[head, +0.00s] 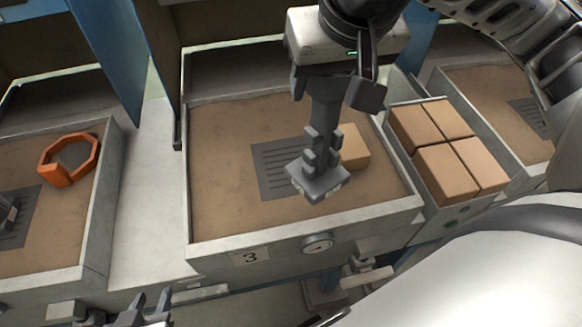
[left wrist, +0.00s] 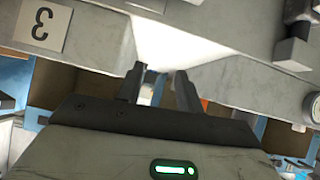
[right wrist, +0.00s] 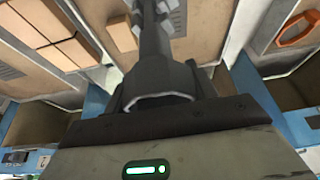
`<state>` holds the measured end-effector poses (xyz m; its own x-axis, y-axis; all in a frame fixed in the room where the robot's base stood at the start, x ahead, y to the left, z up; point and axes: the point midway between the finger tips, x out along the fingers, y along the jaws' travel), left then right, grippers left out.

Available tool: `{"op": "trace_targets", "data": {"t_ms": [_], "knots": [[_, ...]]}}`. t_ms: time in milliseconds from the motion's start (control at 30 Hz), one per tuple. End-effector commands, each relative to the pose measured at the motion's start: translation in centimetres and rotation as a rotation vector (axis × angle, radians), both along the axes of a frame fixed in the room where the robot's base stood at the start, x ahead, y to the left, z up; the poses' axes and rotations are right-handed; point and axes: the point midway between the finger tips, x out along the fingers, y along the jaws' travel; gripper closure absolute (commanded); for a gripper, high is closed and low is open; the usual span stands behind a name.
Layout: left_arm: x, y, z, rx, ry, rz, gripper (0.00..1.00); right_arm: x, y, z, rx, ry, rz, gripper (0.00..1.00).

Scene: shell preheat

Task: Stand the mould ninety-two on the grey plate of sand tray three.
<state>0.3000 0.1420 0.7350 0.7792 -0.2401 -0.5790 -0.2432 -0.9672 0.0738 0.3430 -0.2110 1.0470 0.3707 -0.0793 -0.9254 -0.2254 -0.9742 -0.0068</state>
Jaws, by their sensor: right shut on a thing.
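The grey mould (head: 322,125), with a long stem, stepped lugs and a wide foot, is in my right gripper (head: 340,88). The right gripper is shut on its upper end; the mould also shows in the right wrist view (right wrist: 153,40). I can read no number on it. It hangs nearly upright over sand tray three (head: 205,245), its foot covering the right front part of the slotted grey plate (head: 270,178). I cannot tell whether the foot touches. My left gripper (head: 140,312) is open and empty, low in front of the tray; its fingers show apart in the left wrist view (left wrist: 160,88).
A tan block (head: 355,148) lies on the sand right of the plate. A box (head: 455,215) of several tan blocks stands right of the tray. The left tray holds an orange ring (head: 85,172) and a grey plate (head: 30,205). Blue partitions (head: 108,55) stand behind.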

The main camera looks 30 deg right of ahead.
Motion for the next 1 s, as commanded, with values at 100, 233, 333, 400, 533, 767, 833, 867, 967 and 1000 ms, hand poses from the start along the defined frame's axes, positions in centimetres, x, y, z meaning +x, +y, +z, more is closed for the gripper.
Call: {"op": "trace_targets", "data": {"t_ms": [100,233,333,400,533,767,833,867,967,1000], "knots": [[0.2,-0.1,0.2,-0.007,-0.010,0.000,0.64,-0.4,-0.4,0.4,-0.008,-0.006,-0.020,0.98],[0.2,-0.1,0.4,-0.008,-0.011,-0.001,0.64,0.4,-0.5,0.2,-0.007,-0.001,-0.027,0.98],[0.2,-0.1,0.6,-0.005,-0.011,-0.001,0.64,1.9,-0.7,-0.5,-0.008,0.000,-0.028,0.98],[0.2,-0.1,0.7,-0.001,-0.010,-0.001,0.64,3.2,-0.8,-1.0,-0.007,0.001,-0.028,0.98],[0.1,0.0,0.9,0.006,-0.006,-0.003,0.64,5.7,-1.0,-2.1,-0.008,0.000,-0.027,0.98],[-0.1,0.1,0.6,0.019,0.007,-0.005,0.64,9.7,-1.3,-5.0,-0.008,0.000,-0.025,0.98],[-0.1,0.1,0.6,0.021,0.009,-0.005,0.64,10.6,-1.4,-6.1,-0.008,-0.001,-0.024,0.98],[-0.1,0.1,0.6,0.021,0.009,-0.006,0.64,10.9,-1.4,-6.5,-0.008,-0.001,-0.025,0.98],[0.0,0.1,0.8,0.025,0.006,-0.007,0.64,11.8,-1.5,-7.6,-0.010,-0.002,-0.023,0.98],[0.0,0.2,0.8,0.026,0.004,-0.008,0.64,12.1,-1.5,-7.9,-0.007,-0.004,-0.022,0.98]]}}
